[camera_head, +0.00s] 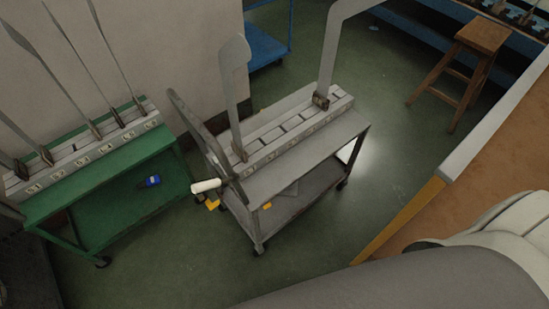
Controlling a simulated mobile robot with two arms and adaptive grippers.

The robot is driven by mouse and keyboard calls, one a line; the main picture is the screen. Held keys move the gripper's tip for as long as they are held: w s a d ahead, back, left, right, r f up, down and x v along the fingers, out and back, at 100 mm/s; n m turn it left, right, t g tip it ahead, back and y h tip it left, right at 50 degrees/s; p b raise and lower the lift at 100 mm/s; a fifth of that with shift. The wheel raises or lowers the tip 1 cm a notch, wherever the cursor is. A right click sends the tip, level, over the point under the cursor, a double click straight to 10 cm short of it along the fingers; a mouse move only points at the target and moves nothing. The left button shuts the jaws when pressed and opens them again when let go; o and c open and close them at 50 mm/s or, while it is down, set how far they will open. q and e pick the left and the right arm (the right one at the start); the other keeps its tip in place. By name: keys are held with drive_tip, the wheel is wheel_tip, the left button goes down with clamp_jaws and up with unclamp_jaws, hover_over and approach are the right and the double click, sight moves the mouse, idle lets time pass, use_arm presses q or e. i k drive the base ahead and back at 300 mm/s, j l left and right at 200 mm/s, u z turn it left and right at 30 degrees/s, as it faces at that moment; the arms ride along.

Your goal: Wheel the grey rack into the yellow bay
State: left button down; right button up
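The grey rack (296,166) is a wheeled cart in the middle of the head view. It has a lower shelf (292,196), casters and a tall grey handle frame (196,130) at its left end. A light slotted block on its top holds two upright grey sock boards (235,85). Small yellow patches (212,204) show by its left end; I cannot tell whether they are bay markings. No full yellow bay outline is clear. Neither gripper is in view.
A green cart (110,165) with several upright boards stands left, a blue item (152,181) on its lower shelf. A wooden stool (470,65) stands back right. A brown-topped table (470,190) fills the right. Green floor (385,140) is open between rack and stool.

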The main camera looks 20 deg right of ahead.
sight(292, 140)
drive_tip(key=i+z, duration=0.1)
drive_tip(key=z, duration=0.4)
drive_tip(key=i+j+z, duration=0.1)
drive_tip(key=z, duration=0.4)
drive_tip(key=j+z, duration=0.1)
drive_tip(key=z, duration=0.35)
drive_tip(key=i+j+z, duration=0.1)
drive_tip(key=z, duration=0.4)
drive_tip(key=j+u, duration=0.15)
drive_tip(key=u, duration=0.25)
drive_tip(key=j+u, duration=0.15)
drive_tip(key=u, duration=0.2)
drive_tip(key=i+j+u, duration=0.1)
drive_tip(key=u, duration=0.3)
drive_tip(key=j+u, duration=0.1)
drive_tip(key=u, duration=0.25)
